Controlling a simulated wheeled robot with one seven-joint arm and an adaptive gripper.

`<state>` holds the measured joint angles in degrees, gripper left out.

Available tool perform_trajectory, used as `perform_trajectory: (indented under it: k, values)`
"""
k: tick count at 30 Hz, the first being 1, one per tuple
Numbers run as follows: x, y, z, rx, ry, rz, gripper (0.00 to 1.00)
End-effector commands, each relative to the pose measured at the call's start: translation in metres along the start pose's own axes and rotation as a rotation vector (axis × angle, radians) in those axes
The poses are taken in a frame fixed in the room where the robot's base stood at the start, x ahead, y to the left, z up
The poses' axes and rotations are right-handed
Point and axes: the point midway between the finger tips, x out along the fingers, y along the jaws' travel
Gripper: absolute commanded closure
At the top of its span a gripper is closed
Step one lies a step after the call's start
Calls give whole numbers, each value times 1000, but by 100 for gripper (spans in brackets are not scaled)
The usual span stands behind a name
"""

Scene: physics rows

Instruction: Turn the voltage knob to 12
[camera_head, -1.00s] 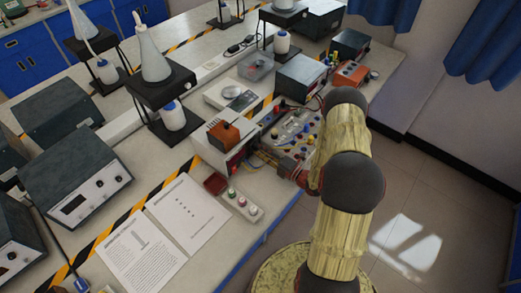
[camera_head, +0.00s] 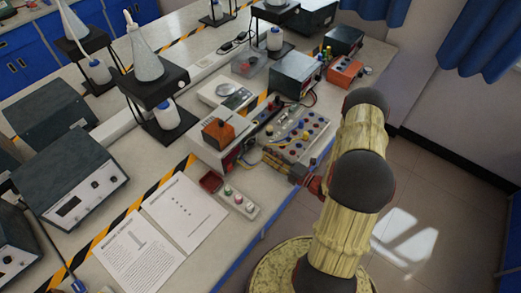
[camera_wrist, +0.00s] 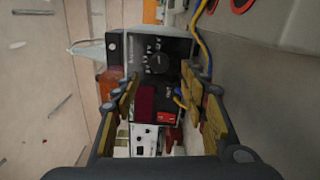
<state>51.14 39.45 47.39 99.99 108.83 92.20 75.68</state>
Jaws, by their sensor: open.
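A power supply with a black front panel (camera_wrist: 172,85) faces my gripper in the wrist view, turned sideways. Its round dark voltage knob (camera_wrist: 158,61) has pale marks around it, too small to read. A dark red display (camera_wrist: 146,99) is on the same panel. In the head view the white supply casing (camera_head: 203,149) stands on the bench, its front seen at a steep angle. My gripper (camera_wrist: 163,90) is open, its fingers spread on both sides of the panel and apart from the knob. In the head view my gripper (camera_head: 299,173) is small and partly hidden by my arm.
An orange block (camera_head: 219,131) sits on the supply. A board with coloured terminals (camera_head: 299,133) and yellow and blue wires stands close beside my gripper. A strip with buttons (camera_head: 238,201) and paper sheets (camera_head: 182,211) lie on the bench in front.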

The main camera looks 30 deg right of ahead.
Motion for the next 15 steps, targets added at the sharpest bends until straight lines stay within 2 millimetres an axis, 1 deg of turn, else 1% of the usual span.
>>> perform_trajectory:
  k: [1,6,10,15]
  values:
    - [-10,0,1,0,-4,-1,56]
    - [-33,0,1,0,-3,-1,56]
    - [-43,0,0,0,-1,-1,56]
    - [-47,0,0,-1,0,-1,56]
